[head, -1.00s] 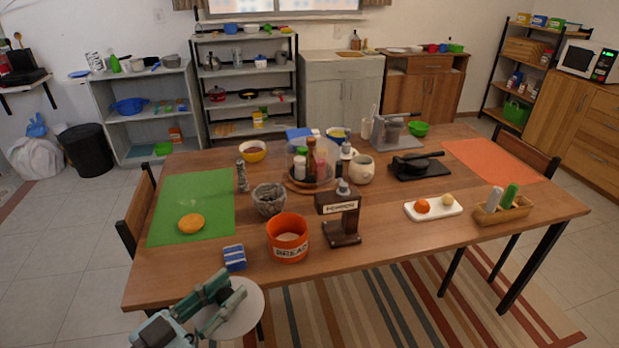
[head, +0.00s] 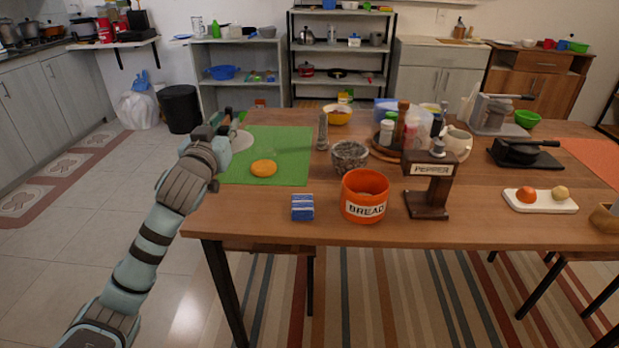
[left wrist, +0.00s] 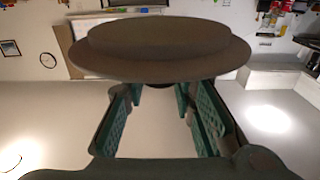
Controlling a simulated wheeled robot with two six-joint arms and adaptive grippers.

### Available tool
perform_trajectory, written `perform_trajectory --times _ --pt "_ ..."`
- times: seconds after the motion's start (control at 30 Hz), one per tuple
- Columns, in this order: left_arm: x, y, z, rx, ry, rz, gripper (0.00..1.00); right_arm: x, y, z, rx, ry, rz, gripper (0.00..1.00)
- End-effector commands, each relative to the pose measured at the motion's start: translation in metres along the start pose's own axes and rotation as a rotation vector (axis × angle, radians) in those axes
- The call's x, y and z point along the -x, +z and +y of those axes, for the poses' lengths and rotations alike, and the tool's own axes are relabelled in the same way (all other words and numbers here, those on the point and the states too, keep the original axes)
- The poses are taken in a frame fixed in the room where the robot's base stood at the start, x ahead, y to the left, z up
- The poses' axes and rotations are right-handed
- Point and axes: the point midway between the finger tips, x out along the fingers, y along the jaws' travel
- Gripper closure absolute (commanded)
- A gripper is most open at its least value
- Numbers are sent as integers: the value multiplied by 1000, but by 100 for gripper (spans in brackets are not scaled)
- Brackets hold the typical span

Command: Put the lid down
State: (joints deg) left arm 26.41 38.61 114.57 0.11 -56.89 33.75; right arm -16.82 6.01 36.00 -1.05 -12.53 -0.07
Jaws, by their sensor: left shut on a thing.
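A pale round lid (head: 241,141) shows at the left edge of the green mat in the head view. In the left wrist view the lid (left wrist: 160,48) fills the upper middle, a broad disc with a raised step. My left gripper (head: 224,124) is shut on it; the fingers reach its near side in the wrist view (left wrist: 162,90). Whether the lid touches the mat or hangs above it I cannot tell. An orange pot marked BREAD (head: 365,190) stands open near the table's front edge. My right gripper is not in view.
The green mat (head: 288,145) bears an orange-yellow round item (head: 263,168). A blue-and-white block (head: 302,207) stands left of the pot. A stone-like bowl (head: 349,157), a grey shaker (head: 323,132) and a PEPPER dispenser (head: 430,185) are close by. The mat's right part is clear.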

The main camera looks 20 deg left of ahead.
Motion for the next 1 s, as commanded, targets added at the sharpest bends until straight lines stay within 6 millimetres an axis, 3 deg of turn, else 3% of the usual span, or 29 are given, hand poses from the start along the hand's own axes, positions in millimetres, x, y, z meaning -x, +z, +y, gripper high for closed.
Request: perform_trajectory --times 0.13,0.27,0.33,0.5,0.8,1.0 --pt "0 21 0 0 1 -4 100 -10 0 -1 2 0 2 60" --pt "1 72 1 -1 3 -6 100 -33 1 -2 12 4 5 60" --pt "1 102 1 -1 3 -7 100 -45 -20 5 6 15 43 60" --pt "1 153 2 -2 4 -3 100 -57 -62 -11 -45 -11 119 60" --pt "1 200 2 -1 4 -2 100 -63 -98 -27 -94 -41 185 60" --pt "1 200 2 0 5 -1 100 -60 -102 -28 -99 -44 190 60"
